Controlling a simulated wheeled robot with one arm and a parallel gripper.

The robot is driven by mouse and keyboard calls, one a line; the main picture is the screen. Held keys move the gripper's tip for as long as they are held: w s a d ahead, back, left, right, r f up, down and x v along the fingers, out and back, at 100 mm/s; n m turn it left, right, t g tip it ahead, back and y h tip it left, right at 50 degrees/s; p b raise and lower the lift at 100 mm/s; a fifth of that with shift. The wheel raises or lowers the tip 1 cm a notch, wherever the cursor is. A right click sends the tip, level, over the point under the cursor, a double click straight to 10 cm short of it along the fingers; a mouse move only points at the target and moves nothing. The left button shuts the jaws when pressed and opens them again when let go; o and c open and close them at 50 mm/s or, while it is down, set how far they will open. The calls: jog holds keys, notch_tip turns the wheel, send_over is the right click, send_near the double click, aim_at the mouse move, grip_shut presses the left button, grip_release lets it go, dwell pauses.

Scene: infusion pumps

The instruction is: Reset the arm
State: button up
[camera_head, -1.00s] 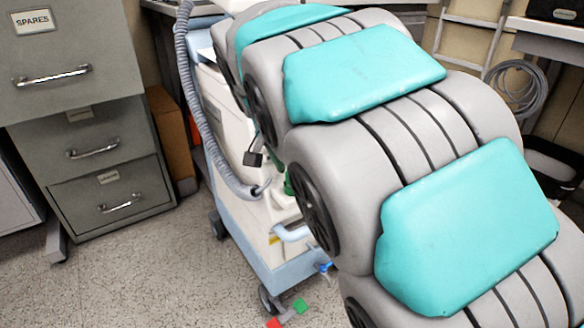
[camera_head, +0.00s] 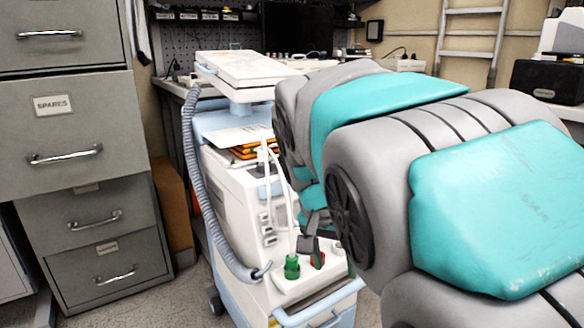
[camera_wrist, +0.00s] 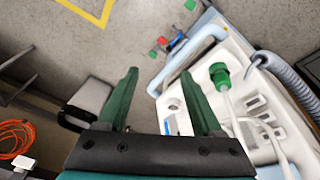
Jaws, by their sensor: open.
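My arm, grey with teal pads, fills the right side of the head view, bent over and in front of the white and pale blue medical cart (camera_head: 237,193). My gripper (camera_wrist: 158,74) shows in the wrist view with its two green fingers spread apart and nothing between them. It points down over the floor, beside the cart (camera_wrist: 238,62), whose green connector (camera_wrist: 219,75) is just right of the right finger. In the head view the gripper is mostly hidden behind my arm, so its exact gap to the cart cannot be told.
A grey filing cabinet (camera_head: 75,135) marked SPARES stands at the left. A corrugated hose (camera_head: 190,165) runs down the cart's side. A black box (camera_head: 548,82) sits at the back right. An orange cable (camera_wrist: 16,136) lies at left in the wrist view. Floor between is bare.

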jog(key=s+d+f+n+g+y+p, duration=0.1)
jog(key=s+d+f, duration=0.3)
jog(key=s, duration=0.8)
jog(key=s+d+f+n+g+y+p, duration=0.1)
jog(key=s+d+f+n+g+p, duration=0.1)
jog(key=s, duration=1)
notch_tip(320, 180, down, 2)
jog(key=d+n+p, duration=0.1)
jog(key=n+p, duration=0.1)
jog(key=shift+s+d+g+p, duration=0.25)
jog(key=shift+d+g+p, duration=0.1)
jog(key=shift+d+g, duration=0.05)
